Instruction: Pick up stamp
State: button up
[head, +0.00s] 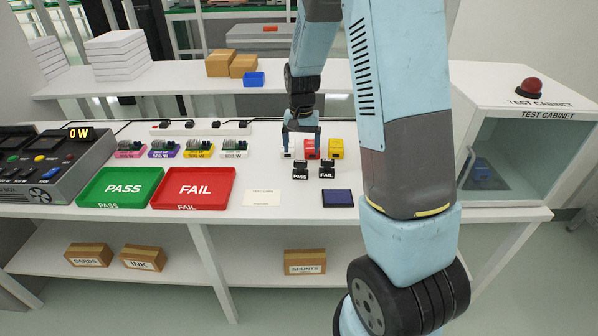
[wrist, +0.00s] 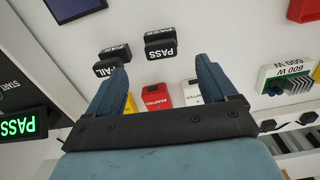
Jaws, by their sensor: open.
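Two small black stamps stand side by side on the white bench: the PASS stamp (head: 300,171) on the left and the FAIL stamp (head: 327,171) on the right. In the wrist view the PASS stamp (wrist: 160,43) lies just beyond the fingertips, near the middle, and the FAIL stamp (wrist: 111,62) lies beyond the left finger. My gripper (head: 303,150) is open and empty, pointing down above the bench behind the stamps, by the adapters. Its two blue fingers also show in the wrist view (wrist: 160,68). Neither finger visibly touches a stamp.
White, red (head: 310,150) and yellow (head: 336,149) adapters stand close behind the stamps. A dark blue ink pad (head: 338,198) and a pale card (head: 262,198) lie in front. Green PASS (head: 121,187) and red FAIL (head: 194,188) trays are left; the test cabinet (head: 522,140) is right.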

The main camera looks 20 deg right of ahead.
aim_at(300, 161)
jog(key=shift+s+a+f, duration=0.1)
jog(key=shift+f, duration=2.1)
jog(key=shift+s+a+f, duration=0.1)
jog(key=shift+f, duration=2.1)
jog(key=c, duration=1.1)
jog(key=shift+r, duration=0.1)
jog(key=shift+w+r, duration=0.1)
jog(key=shift+r, duration=0.5)
jog(key=s+r, duration=0.4)
jog(key=s+a+r, duration=0.1)
jog(key=s+r, duration=0.2)
jog(key=s, duration=0.2)
jog(key=s+r, duration=0.4)
jog(key=s, duration=0.1)
jog(key=shift+a+r, duration=0.15)
jog(key=shift+r, duration=0.2)
